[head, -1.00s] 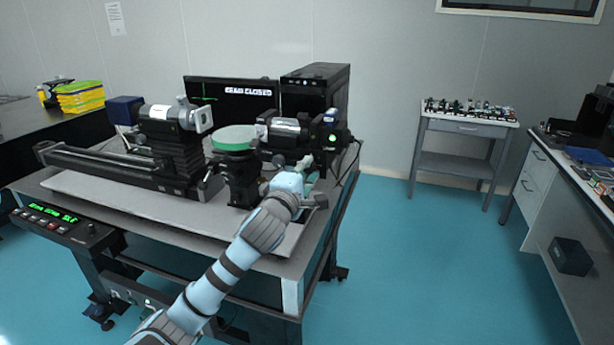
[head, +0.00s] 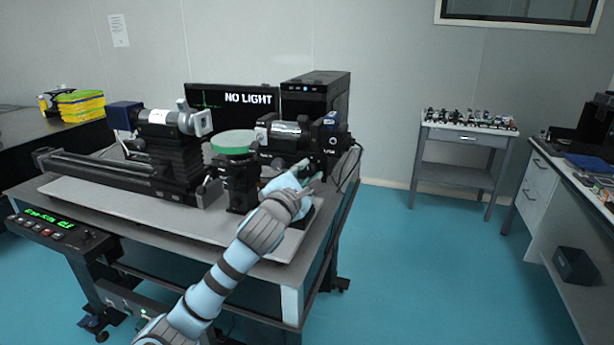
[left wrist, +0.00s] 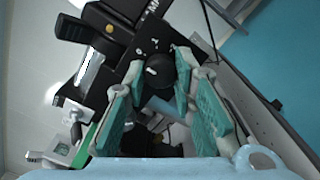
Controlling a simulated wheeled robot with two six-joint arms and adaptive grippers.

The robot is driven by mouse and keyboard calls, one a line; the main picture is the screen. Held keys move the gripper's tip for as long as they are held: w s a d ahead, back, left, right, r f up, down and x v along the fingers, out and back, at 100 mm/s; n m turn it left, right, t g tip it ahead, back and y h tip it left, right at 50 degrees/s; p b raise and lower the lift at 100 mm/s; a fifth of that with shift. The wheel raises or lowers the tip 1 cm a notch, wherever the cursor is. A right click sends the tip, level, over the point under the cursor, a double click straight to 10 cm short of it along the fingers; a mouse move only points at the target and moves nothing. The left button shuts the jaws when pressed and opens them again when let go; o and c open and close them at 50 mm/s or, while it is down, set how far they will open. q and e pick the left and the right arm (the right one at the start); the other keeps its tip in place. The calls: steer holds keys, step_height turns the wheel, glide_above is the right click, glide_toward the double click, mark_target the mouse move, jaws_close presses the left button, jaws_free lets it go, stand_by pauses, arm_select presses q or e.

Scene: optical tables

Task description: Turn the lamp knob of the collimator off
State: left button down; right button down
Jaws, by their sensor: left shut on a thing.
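In the head view the gripper and arm hide the knob. The monitor (head: 235,98) reads "NO LIGHT". My right gripper is not in view.
A green-topped round stage (head: 234,138) stands just left of my arm, close to it. A second barrel instrument (head: 172,122) is on a rail at the left. A control box (head: 58,232) is at the table's front left.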

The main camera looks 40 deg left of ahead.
arm_select(q)
steer(key=shift+f, duration=0.15)
steer(key=c, duration=1.3)
jaws_free()
steer(key=shift+c, duration=0.2)
